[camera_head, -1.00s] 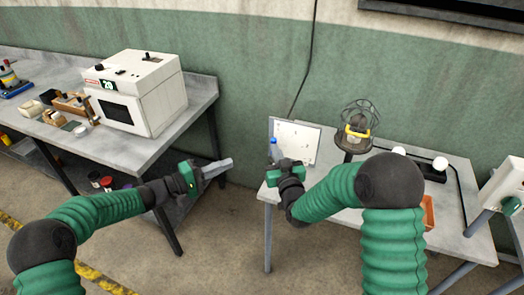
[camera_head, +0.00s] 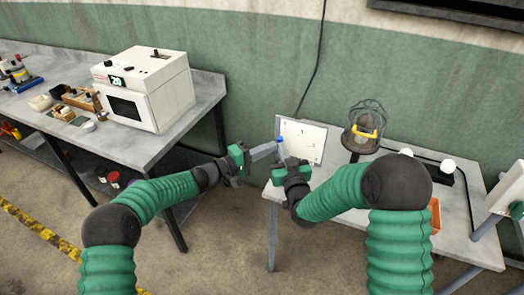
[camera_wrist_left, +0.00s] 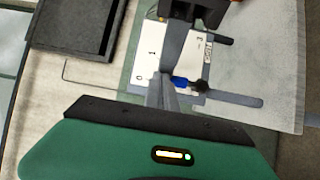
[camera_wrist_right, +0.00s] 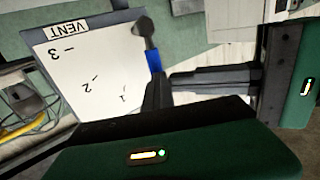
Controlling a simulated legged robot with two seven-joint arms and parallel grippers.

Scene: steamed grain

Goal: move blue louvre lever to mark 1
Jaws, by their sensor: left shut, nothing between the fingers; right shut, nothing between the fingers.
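The blue louvre lever (camera_head: 279,139) stands at the left edge of the white vent panel (camera_head: 305,140). In the right wrist view the lever (camera_wrist_right: 153,60) has a blue band and a dark knob, beside the panel (camera_wrist_right: 75,75) with marks 3, 2 and 1. The left wrist view shows the lever (camera_wrist_left: 180,83) and marks 0, 1 and 3. I cannot tell which mark it points at. My left gripper (camera_head: 274,149) is shut and empty, its tips close to the lever's left side. My right gripper (camera_wrist_right: 157,80) is shut and empty, just below the blue band; contact is unclear.
A caged lamp (camera_head: 364,127) and white bulbs (camera_head: 447,166) stand on the right table (camera_head: 390,225). An orange box (camera_head: 435,215) lies near its front. A white oven (camera_head: 146,90) and small items fill the left bench. Open floor lies between the tables.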

